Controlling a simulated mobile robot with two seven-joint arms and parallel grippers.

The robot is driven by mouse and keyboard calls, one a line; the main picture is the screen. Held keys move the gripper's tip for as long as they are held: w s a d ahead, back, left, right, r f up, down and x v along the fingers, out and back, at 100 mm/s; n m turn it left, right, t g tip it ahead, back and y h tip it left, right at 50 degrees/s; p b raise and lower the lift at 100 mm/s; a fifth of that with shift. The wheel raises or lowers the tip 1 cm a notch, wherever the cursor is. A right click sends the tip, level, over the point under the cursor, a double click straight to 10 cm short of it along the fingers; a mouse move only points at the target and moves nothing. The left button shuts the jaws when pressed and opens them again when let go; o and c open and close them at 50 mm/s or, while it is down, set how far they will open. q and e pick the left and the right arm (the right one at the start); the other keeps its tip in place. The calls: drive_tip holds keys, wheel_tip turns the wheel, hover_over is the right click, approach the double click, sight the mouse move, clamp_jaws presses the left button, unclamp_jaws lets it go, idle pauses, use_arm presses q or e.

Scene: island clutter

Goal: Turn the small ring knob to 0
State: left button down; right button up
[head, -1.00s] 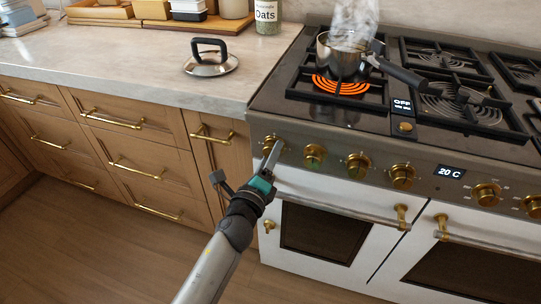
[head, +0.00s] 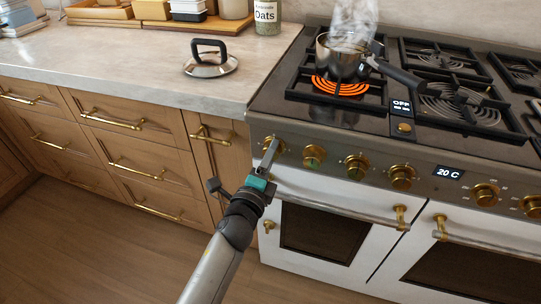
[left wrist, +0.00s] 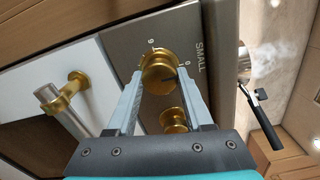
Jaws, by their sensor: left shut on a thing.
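The small ring knob (left wrist: 159,68) is a round brass knob beside the lettering SMALL on the stove's front panel. It also shows in the head view at the panel's left end (head: 267,143), partly covered by my fingers. My left gripper (left wrist: 162,78) is shut on it, one finger on each side; its fingers also reach the knob in the head view (head: 270,153). Small marks sit around the knob, too small to read surely. A dark line on its face points to the lower right in the wrist view. My right gripper is not in view.
A steaming pot (head: 338,62) stands over a glowing orange burner (head: 340,87). Its handle points right. More brass knobs (head: 313,156) line the panel, above an oven handle (head: 335,207). A lid (head: 210,67) lies on the counter (head: 140,62).

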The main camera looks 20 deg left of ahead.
use_arm(q)
drive_tip(key=shift+c, duration=1.5)
unclamp_jaws()
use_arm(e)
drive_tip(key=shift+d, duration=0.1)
use_arm(q)
drive_tip(key=s, duration=1.5)
drive_tip(key=shift+a, duration=0.25)
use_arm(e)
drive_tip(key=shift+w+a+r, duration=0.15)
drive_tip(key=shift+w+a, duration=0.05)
use_arm(q)
drive_tip(key=shift+s+f, duration=0.1)
